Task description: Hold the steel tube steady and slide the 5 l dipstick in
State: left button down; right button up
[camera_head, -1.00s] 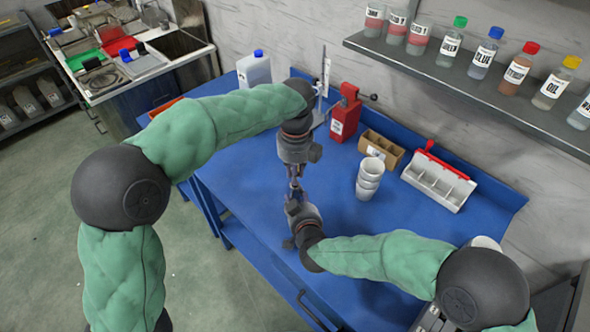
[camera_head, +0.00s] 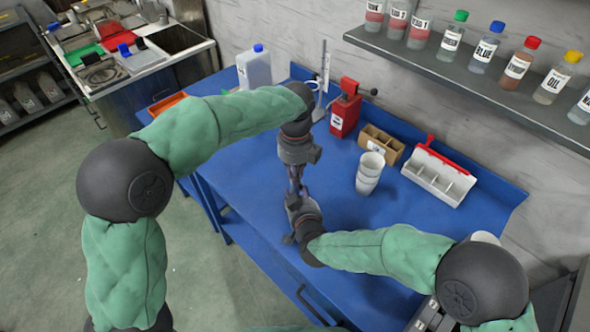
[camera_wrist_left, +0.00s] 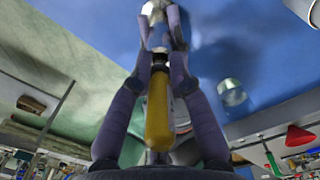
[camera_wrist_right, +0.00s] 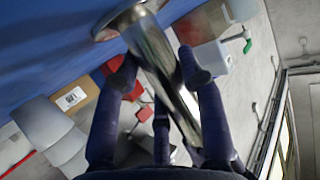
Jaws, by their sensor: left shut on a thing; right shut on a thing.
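My left gripper (camera_head: 296,172) points down over the blue bench, directly above my right gripper (camera_head: 294,196). In the left wrist view my left gripper (camera_wrist_left: 161,50) is shut on the dipstick (camera_wrist_left: 158,112), whose yellow handle lies between the purple fingers. The dipstick's far end is hidden by the fingers. In the right wrist view my right gripper (camera_wrist_right: 160,75) is shut on the shiny steel tube (camera_wrist_right: 152,52), which has a wide round flange at one end. In the head view the grippers hide most of both things, so how far the dipstick is inside the tube cannot be told.
White cups (camera_head: 369,172) are stacked right of the grippers. A white jug (camera_head: 254,68) stands at the back left. The front bench is clear.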

pick_arm(q)
jog(key=shift+f, duration=0.3)
jog(key=c, duration=1.1)
grip_release()
notch_tip(320, 180, up, 12)
pick_arm(e)
jog(key=o, duration=1.3)
jog(key=shift+s+r, duration=0.1)
